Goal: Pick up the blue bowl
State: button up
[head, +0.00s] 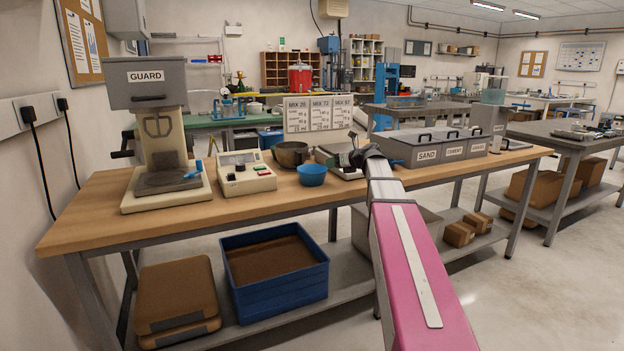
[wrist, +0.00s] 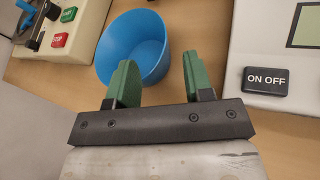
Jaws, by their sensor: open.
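The blue bowl (head: 312,175) stands upright on the wooden workbench, near its front edge, in the head view. In the wrist view the blue bowl (wrist: 133,45) lies just beyond my gripper, toward the left finger, and looks empty. My gripper (wrist: 158,82) is open, with its two green fingers apart and nothing held between them. The left finger overlaps the bowl's near side in the picture; I cannot tell whether it touches. In the head view my gripper (head: 354,158) is small and dark, to the right of the bowl.
A control box (head: 246,172) with coloured buttons stands left of the bowl. A dark metal pan (head: 291,153) is behind it. A scale (wrist: 268,82) with an ON OFF button is close on the right. Labelled bins (head: 428,155) stand further right on the bench.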

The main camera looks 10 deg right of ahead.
aim_at(317, 167)
jog(key=shift+x, duration=2.7)
grip_shut()
